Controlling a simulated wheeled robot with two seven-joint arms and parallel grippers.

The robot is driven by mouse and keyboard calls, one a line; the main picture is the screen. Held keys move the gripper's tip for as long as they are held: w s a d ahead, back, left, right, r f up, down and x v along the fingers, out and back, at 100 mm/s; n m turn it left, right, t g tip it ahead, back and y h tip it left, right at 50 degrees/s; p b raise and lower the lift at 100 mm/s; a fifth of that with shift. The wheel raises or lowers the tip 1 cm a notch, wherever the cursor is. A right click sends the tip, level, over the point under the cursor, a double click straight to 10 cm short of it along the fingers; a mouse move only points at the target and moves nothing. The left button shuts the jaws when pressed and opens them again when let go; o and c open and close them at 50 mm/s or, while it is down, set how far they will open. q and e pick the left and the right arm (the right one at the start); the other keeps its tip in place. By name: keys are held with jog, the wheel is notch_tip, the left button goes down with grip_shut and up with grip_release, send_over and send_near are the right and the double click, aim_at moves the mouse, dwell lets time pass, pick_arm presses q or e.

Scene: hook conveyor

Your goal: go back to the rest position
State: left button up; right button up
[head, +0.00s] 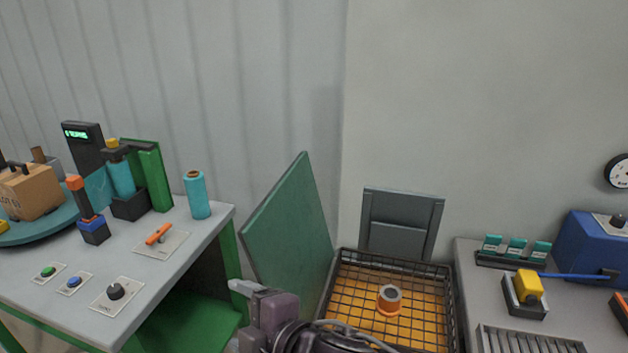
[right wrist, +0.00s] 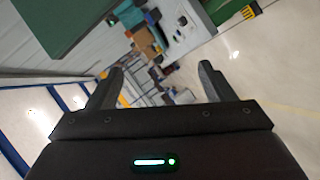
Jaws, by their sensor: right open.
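My right gripper (head: 240,288) is at the bottom of the head view, in front of the gap between the left table and the wire basket. In the right wrist view its two fingers (right wrist: 160,85) are spread apart with nothing between them. Beyond the fingers, that view shows floor and distant clutter, tilted. My left gripper is in neither view.
The left table (head: 155,285) carries knobs, an orange lever (head: 158,235) and a teal cylinder (head: 196,195). A green panel (head: 292,225) leans beside a wire basket (head: 448,300) holding an orange-and-grey ring part (head: 389,299). A right bench (head: 470,258) bears a yellow block (head: 529,286).

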jog(key=w+d+f+m+t+h, duration=0.1)
jog(key=w+d+f+m+h, duration=0.1)
jog(key=d+f+m+h, duration=0.45)
jog(key=s+d+f+m+g+h, duration=0.1)
jog(key=s+d+f+m+g, duration=0.1)
jog(key=s+d+f+m, duration=0.45)
jog(key=s+d+f+m+g+h, duration=0.2)
jog(key=d+m, duration=0.1)
jog(key=d, duration=0.6)
jog(key=s+d+f+m+g+h, duration=0.1)
jog(key=s+d+f+m+g, duration=0.1)
jog(key=s+d+f+m, duration=0.45)
notch_tip(320, 180, down, 28)
jog(key=d+n+g, duration=0.2)
jog(key=s+d+f, duration=0.3)
jog(key=s+f, duration=1.4)
jog(key=s, duration=0.2)
jog(key=shift+s+f+g, duration=0.15)
jog(key=shift+g, duration=0.25)
jog(key=shift+d, duration=0.1)
